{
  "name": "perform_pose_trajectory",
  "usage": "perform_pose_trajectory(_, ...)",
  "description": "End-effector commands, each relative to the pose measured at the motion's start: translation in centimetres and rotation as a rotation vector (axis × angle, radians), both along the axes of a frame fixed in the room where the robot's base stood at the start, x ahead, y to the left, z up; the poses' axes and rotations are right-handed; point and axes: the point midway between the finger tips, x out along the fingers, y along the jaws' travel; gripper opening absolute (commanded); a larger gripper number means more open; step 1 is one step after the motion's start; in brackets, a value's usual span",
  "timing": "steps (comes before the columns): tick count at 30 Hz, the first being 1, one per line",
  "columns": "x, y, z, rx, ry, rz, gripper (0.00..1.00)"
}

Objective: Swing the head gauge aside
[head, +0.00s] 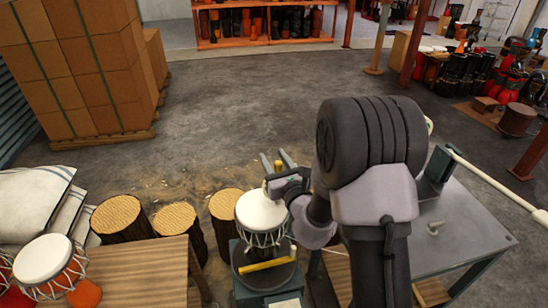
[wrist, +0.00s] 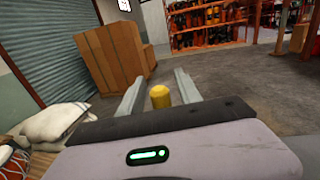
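A drum with a white head (head: 262,209) and a laced body stands upright on a dark round plate (head: 284,274). A yellow knob (head: 278,166) shows just beyond the drum; the wrist view also shows it (wrist: 160,98). I cannot tell whether it belongs to the head gauge, as what lies below it is hidden by my gripper. My gripper (head: 275,155) is past the drum head, pointing away from me. In the wrist view its two fingers (wrist: 158,84) are wide apart, with the knob between them and gaps on both sides.
A yellow bar (head: 267,265) lies at the front of the plate. Log stumps (head: 174,220) and a wooden table (head: 125,272) stand at left, a grey table (head: 466,228) at right. Stacked cartons (head: 78,65) stand at the back left. The floor beyond is open.

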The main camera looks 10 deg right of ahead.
Motion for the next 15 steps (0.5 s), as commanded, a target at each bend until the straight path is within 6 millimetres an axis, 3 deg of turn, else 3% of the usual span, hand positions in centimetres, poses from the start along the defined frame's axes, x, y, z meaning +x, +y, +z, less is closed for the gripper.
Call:
perform_pose_trajectory(1,0.00,0.00,0.00,0.000,0.000,0.000,0.30)
perform_pose_trajectory(6,0.00,0.00,-0.01,0.000,0.000,0.000,0.00)
perform_pose_trajectory(15,0.01,0.01,-0.01,0.000,0.000,0.001,0.00)
